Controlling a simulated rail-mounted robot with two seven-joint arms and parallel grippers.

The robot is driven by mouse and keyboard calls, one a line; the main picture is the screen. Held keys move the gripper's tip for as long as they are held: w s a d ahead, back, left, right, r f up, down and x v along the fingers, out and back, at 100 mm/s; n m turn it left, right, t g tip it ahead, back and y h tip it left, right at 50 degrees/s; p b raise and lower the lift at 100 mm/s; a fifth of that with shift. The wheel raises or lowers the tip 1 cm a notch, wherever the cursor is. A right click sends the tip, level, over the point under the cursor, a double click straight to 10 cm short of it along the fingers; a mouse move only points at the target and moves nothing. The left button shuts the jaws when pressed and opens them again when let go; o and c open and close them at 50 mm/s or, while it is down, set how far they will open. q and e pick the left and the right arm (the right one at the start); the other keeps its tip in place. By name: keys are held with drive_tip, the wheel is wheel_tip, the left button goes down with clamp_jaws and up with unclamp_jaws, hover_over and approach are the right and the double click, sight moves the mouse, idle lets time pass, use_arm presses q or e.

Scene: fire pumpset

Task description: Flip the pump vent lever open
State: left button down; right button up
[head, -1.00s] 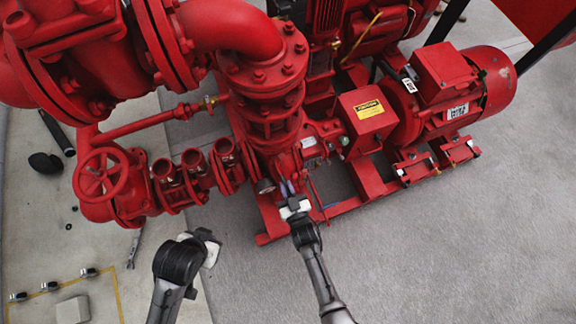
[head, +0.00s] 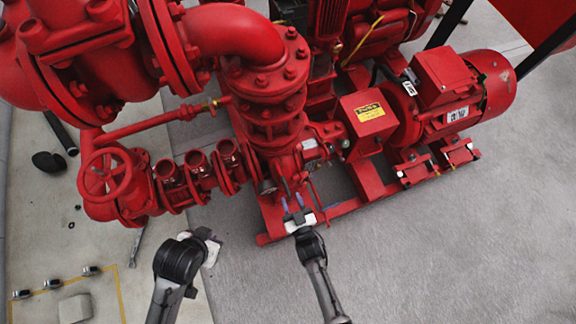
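The red pump (head: 277,125) stands in the middle of the head view. I cannot surely make out the vent lever; small fittings on the lower pump casing near my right gripper are too small to tell apart. My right gripper (head: 292,201) is in front of the pump's lower casing, above the base frame. Its two fingers point at the casing, stand apart and show nothing between them. My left gripper (head: 211,243) is lower left, over the floor, away from the pump; its fingers are not clear.
A small brass valve (head: 211,104) sits on a thin red pipe. A red handwheel (head: 105,175) and flanged piping are at left. The red motor (head: 468,88) stands on the base frame (head: 345,207) at right. The grey floor at lower right is clear.

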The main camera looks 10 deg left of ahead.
drive_tip(key=p+v, duration=0.2)
drive_tip(key=v, duration=0.7)
drive_tip(key=shift+s+d, duration=0.2)
drive_tip(key=shift+s, duration=0.1)
